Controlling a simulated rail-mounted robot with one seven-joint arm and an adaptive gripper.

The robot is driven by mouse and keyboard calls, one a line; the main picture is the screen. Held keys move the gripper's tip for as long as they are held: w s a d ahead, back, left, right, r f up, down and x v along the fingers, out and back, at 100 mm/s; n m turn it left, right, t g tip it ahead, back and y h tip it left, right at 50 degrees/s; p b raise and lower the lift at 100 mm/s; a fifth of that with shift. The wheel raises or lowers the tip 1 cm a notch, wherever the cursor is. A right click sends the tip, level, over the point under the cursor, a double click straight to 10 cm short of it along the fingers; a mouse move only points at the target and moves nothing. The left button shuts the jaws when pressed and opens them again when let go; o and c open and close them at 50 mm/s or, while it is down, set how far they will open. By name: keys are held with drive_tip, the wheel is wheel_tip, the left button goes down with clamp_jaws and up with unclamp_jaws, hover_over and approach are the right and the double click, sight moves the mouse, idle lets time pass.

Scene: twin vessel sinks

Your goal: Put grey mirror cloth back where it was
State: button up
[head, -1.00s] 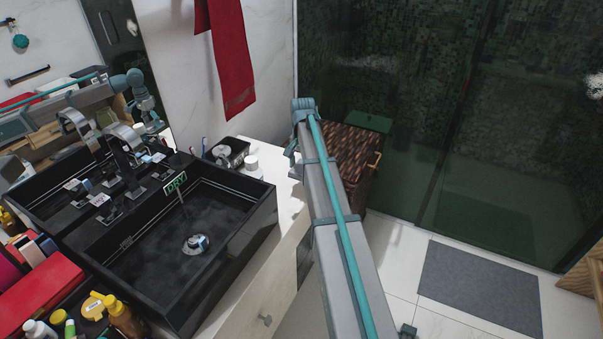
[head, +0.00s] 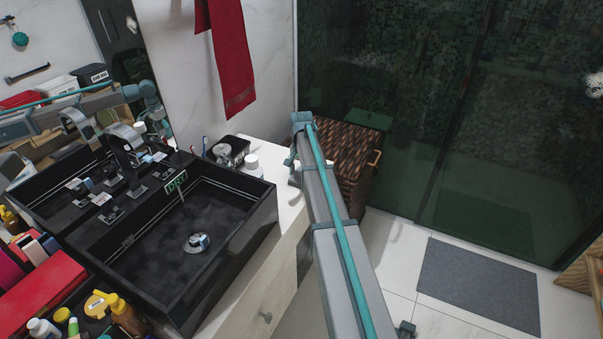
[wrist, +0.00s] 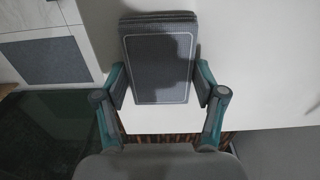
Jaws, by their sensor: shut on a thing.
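The grey mirror cloth (wrist: 158,65) shows in the wrist view as a folded, layered rectangle with a pale border line. My gripper (wrist: 160,84) is shut on it, with one teal-and-grey finger at each side edge. The cloth is in front of a plain white surface (wrist: 255,70); I cannot tell whether it touches that surface.
The black sink (head: 185,235) with a DRY sign is left of my arm. A white bottle (head: 252,165) and a black wire basket (head: 230,150) stand on the white counter. A wicker hamper (head: 345,160) stands behind my arm. A red towel (head: 228,60) hangs on the wall.

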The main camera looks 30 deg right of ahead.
sight(301, 174)
drive_tip(key=o, duration=1.1)
drive_tip(key=shift+f, duration=0.1)
wheel_tip(301, 174, up, 12)
drive_tip(key=shift+r+b, duration=0.1)
drive_tip(key=shift+b, duration=0.6)
